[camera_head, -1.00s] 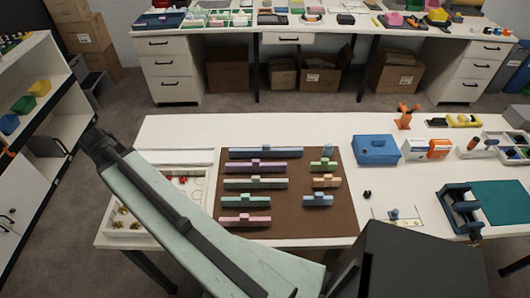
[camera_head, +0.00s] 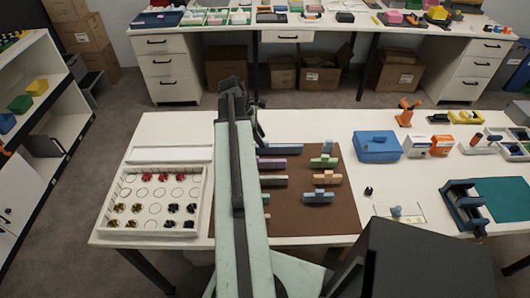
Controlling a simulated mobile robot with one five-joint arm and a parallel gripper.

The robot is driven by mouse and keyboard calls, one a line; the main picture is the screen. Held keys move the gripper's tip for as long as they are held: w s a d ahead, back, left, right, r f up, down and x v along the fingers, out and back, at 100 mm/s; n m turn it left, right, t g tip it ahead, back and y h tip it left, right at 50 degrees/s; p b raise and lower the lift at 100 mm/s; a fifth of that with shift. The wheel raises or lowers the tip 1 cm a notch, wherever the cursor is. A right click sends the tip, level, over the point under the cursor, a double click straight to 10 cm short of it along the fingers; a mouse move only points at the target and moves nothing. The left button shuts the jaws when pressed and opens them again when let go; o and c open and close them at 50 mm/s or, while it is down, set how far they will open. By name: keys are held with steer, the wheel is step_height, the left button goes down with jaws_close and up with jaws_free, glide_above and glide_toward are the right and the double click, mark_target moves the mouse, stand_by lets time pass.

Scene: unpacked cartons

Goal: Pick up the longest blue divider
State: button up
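The long blue divider (camera_head: 285,148) lies at the back of the brown mat (camera_head: 335,215). Its left part is hidden behind my arm; its right part shows. A shorter blue divider (camera_head: 318,196) lies at the mat's right. A small blue block (camera_head: 326,147) stands at the back right. My gripper (camera_head: 257,128) is at the far end of my arm, around the mat's back left corner and close to the long blue divider in the picture. Its fingers are dark and mostly hidden, so its opening cannot be told.
On the mat are purple (camera_head: 272,163), green (camera_head: 323,161) and orange (camera_head: 328,178) dividers. A white tray with round slots (camera_head: 203,215) sits left. A blue box (camera_head: 376,146) stands right. The table's back strip is clear.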

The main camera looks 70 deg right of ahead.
steer(key=b+x, duration=0.5)
steer(key=shift+a+f, duration=0.2)
steer(key=shift+f, duration=0.05)
steer(key=shift+r, duration=0.15)
jaws_close()
